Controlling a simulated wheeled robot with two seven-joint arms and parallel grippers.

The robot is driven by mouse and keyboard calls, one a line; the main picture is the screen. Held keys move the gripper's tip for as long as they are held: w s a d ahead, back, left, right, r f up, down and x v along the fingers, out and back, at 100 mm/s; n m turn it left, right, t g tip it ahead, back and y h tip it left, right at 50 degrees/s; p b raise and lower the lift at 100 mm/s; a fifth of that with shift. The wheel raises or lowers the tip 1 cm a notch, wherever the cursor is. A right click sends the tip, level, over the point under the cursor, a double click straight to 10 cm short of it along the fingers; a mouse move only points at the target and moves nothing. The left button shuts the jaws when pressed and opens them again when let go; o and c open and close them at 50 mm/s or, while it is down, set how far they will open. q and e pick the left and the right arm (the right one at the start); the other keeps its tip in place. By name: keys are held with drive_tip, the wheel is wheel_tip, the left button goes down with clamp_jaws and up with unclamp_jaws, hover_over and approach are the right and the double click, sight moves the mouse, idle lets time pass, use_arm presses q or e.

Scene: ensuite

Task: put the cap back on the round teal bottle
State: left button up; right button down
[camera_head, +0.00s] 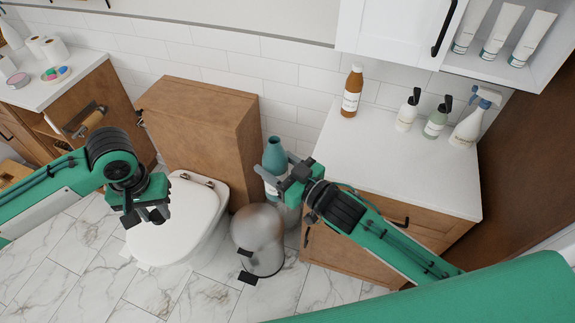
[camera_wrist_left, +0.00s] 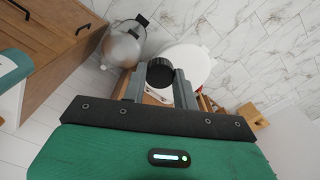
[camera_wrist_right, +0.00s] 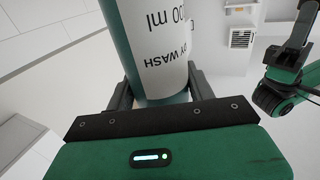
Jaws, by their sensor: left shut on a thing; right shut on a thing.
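The round teal bottle (camera_head: 275,156) is upright in the head view, with a bare narrow neck on top. My right gripper (camera_head: 268,181) is shut on it, around its body. In the right wrist view the bottle (camera_wrist_right: 153,45) shows a white label reading "BODY WASH" in part, between the fingers. My left gripper (camera_head: 146,213) is shut on a round black cap (camera_wrist_left: 160,73), which sits between its fingertips in the left wrist view. The left gripper is over the toilet, to the left of the bottle and apart from it. The cap is hard to make out in the head view.
A toilet with a white lid (camera_head: 180,215) and a steel pedal bin (camera_head: 258,240) stand below the arms. The white counter (camera_head: 400,165) at right holds an amber bottle (camera_head: 352,91), two pump bottles and a spray bottle. A wooden cistern box (camera_head: 200,125) stands behind.

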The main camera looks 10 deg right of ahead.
idle(0.6)
use_arm(q)
drive_tip(key=w+d+r+m, duration=0.2)
drive_tip(key=w+d+r, duration=0.15)
drive_tip(key=d, duration=0.35)
drive_tip(key=w+d+r+m, duration=0.3)
drive_tip(key=d+r, duration=0.1)
drive_tip(key=d, duration=0.2)
wheel_tip(320, 180, up, 11)
drive_tip(key=m, duration=0.5)
hover_over(270, 140)
drive_tip(key=shift+d, duration=0.1)
drive_tip(key=shift+f, duration=0.15)
drive_tip(key=shift+f, duration=1.95)
drive_tip(key=shift+f, duration=0.8)
